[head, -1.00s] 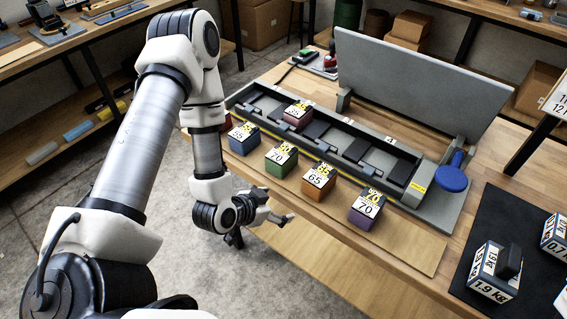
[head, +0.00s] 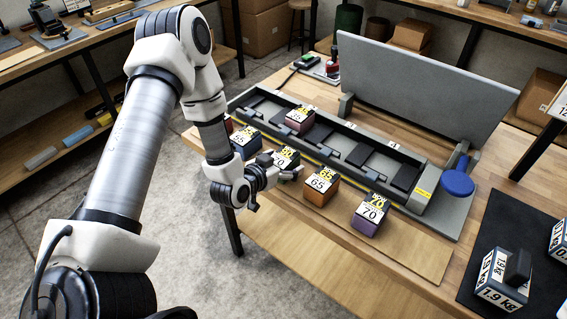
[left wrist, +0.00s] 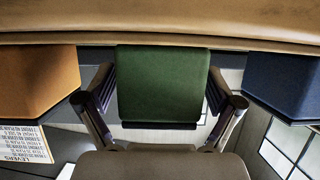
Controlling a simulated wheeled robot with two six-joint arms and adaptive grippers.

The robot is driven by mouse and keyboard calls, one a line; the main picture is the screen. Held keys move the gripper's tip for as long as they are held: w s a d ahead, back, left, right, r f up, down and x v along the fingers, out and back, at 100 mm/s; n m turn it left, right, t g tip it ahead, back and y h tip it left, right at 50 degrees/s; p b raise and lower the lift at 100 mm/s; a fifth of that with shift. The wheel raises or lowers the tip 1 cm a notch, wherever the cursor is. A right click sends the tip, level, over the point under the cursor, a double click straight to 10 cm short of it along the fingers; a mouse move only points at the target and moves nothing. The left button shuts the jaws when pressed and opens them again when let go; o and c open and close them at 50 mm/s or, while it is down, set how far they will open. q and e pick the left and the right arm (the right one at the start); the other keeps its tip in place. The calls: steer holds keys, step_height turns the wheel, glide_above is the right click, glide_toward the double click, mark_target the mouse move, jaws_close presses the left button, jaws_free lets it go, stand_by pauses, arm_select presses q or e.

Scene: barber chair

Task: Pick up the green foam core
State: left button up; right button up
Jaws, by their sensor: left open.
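The green foam core (head: 287,157) stands in the row of foam blocks at the front of the table, its white "70" label partly showing. My left gripper (head: 282,168) is just in front of it and hides most of its green side. In the left wrist view the green foam core (left wrist: 163,84) sits centred between the two open fingers of my left gripper (left wrist: 160,95), with a finger near each side. Whether the fingers touch it, I cannot tell. My right gripper is not in view.
An orange block (head: 320,187) and a blue block (head: 245,141) flank it; a purple block (head: 370,214) stands farther right. Behind lies a grey slotted tray (head: 330,140) with a reddish block (head: 299,120) on it and a raised grey panel (head: 420,85). A blue round knob (head: 457,184) is at right.

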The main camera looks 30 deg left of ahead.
arm_select(q)
steer(key=c, duration=1.3)
steer(key=shift+o, duration=0.2)
steer(key=shift+r, duration=0.1)
